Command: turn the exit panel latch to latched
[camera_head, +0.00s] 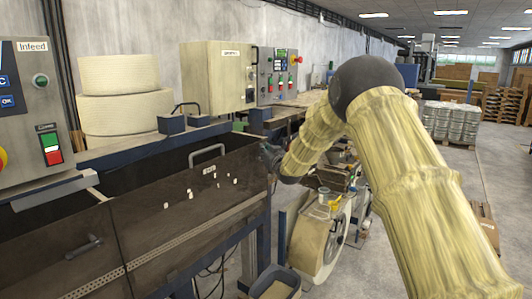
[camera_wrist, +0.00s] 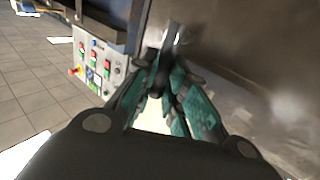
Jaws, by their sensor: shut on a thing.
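The dark exit panel (camera_head: 190,205) is the right-hand panel on the machine's front, with a small label and a grey bar handle (camera_head: 207,151) at its top. My gripper (camera_head: 268,156) is at the panel's right end, partly hidden behind my arm. In the wrist view my gripper (camera_wrist: 168,72) has its teal-sided fingers closed together on a shiny metal piece, which looks like the latch (camera_wrist: 176,38), beside the dark panel surface (camera_wrist: 250,60). The fingers hide most of the latch, and its exact angle cannot be told.
A similar dark handle (camera_head: 84,247) sits on the left panel. Several small white bits (camera_head: 190,194) lie on the exit panel. A control box with coloured buttons (camera_wrist: 100,62) shows left of the gripper. A large roll (camera_head: 318,238) stands under my arm. Open floor lies at right.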

